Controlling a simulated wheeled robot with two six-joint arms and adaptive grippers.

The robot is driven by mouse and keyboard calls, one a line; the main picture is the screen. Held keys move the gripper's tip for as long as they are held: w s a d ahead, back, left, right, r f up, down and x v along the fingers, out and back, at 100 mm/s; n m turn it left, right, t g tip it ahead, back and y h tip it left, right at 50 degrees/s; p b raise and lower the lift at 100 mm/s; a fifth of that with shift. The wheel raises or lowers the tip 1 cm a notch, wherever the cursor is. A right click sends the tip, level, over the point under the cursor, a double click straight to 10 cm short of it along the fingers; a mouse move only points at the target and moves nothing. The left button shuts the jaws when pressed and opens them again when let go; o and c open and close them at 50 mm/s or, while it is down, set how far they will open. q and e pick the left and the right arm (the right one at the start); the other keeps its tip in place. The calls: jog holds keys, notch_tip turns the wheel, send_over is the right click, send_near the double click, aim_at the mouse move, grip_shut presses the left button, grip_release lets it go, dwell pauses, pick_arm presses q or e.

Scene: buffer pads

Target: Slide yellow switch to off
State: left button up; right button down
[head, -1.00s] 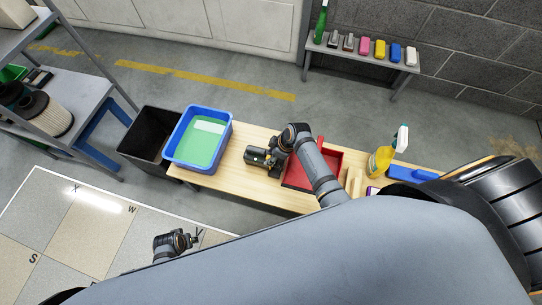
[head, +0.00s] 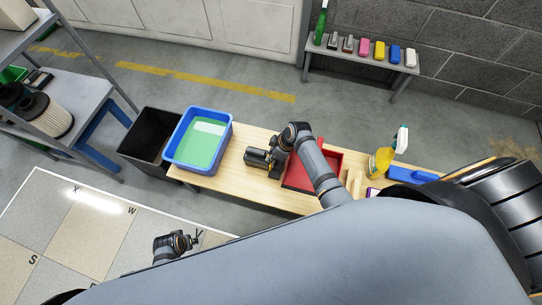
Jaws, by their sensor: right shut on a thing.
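My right gripper (head: 272,158) is over the wooden table, between the blue tub and the red tray. It is shut on a small dark object (head: 256,157) at its left end; gripper and object are hard to tell apart. I cannot make out a yellow switch now; it may be hidden or too small. My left gripper (head: 175,244) is low at the left, over the tiled floor and away from the table. Its fingers are too small to tell open or shut.
The wooden table (head: 232,182) holds a blue tub (head: 179,158) with green liquid, a red tray (head: 297,178), a yellow spray bottle (head: 381,161) and a blue item (head: 408,175). A black bin (head: 140,145) stands left. Several coloured blocks sit on a back shelf (head: 350,52).

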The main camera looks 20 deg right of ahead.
jog(key=shift+w+d, duration=0.55)
jog(key=shift+w, duration=0.2)
jog(key=c, duration=1.2)
grip_release()
jog(key=v, duration=1.2)
jog(key=shift+s+f, duration=0.1)
